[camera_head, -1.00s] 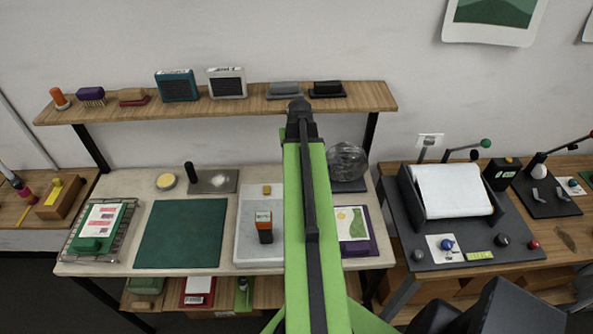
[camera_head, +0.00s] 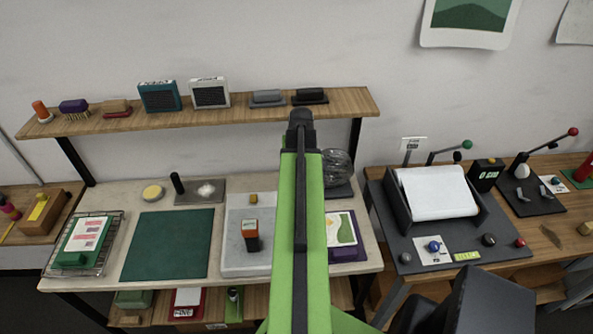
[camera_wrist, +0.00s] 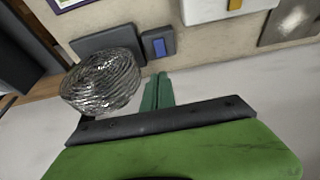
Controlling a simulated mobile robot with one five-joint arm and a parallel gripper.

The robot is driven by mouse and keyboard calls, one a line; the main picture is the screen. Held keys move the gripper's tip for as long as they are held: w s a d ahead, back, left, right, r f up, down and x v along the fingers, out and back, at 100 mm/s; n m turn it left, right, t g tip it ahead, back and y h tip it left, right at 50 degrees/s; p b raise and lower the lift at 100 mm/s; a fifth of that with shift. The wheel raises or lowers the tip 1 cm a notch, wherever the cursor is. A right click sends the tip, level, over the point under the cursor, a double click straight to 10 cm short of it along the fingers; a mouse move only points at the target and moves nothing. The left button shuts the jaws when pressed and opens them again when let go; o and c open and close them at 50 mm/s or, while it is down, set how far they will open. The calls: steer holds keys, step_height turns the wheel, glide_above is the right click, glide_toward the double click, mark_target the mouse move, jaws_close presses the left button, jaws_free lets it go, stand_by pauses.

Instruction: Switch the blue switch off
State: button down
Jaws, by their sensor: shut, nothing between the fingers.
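A blue rocker switch (camera_wrist: 158,46) sits on a small dark grey box in the wrist view. Which way the rocker is tipped I cannot tell. The switch does not show in the head view, where my green arm covers that part of the table. My gripper (camera_wrist: 157,78) has its teal fingers together, with nothing between them. In the wrist view the fingertips appear just below the switch box, with no clear contact. In the head view my gripper is hidden by the arm.
A white tray (camera_head: 236,262) and green mat (camera_head: 168,244) lie on the table (camera_head: 108,195). A shelf (camera_head: 229,107) runs above. A paper-roll machine (camera_head: 437,191) stands on the right-hand bench.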

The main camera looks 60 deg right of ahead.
steer(key=b+x, duration=0.8)
steer(key=x, duration=0.1)
steer(key=b+x, duration=0.4)
steer(key=shift+s+a+f, duration=0.15)
steer(key=shift+a+f, duration=0.1)
steer(key=shift+f, duration=0.1)
steer(key=shift+r, duration=0.1)
